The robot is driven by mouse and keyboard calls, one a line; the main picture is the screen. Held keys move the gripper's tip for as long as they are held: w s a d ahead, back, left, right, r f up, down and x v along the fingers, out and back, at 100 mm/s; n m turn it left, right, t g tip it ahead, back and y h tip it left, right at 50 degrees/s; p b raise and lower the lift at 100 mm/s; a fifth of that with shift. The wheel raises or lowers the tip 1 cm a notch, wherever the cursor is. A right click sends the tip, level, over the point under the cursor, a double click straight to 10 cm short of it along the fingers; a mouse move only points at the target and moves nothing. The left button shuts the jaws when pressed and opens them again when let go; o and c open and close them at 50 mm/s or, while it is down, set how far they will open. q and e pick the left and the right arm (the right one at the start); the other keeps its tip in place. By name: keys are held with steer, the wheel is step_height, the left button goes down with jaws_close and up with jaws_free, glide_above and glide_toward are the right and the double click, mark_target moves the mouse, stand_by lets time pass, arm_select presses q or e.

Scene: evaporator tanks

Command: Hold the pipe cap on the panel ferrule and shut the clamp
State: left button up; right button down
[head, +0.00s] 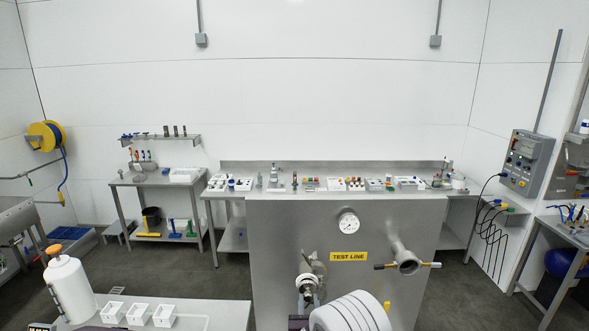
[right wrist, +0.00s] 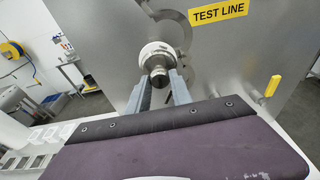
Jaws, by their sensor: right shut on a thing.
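My right gripper (right wrist: 160,82) is shut on the pipe cap (right wrist: 158,74), a small steel piece with a dark round end between the two grey fingers. The cap is in front of a pale ring at the panel ferrule (right wrist: 154,51); I cannot tell whether they touch. In the head view the cap (head: 307,283) shows low on the panel, left of the yellow label. The clamp (right wrist: 181,32) seems to be the grey curved metal around and above the ferrule; its grey metal also shows in the head view (head: 315,263). It looks open, but its latch is unclear. My left gripper is not in view.
A bench with white trays (head: 138,313) and a white bottle (head: 70,288) stands at lower left.

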stand_by(0.3)
steer(key=shift+b, duration=0.3)
stand_by(0.6)
steer(key=shift+b, duration=0.4)
steer(key=shift+w+b, duration=0.35)
steer(key=shift+w, duration=0.4)
steer(key=shift+s+b, duration=0.2)
steer(key=shift+b, duration=0.2)
stand_by(1.2)
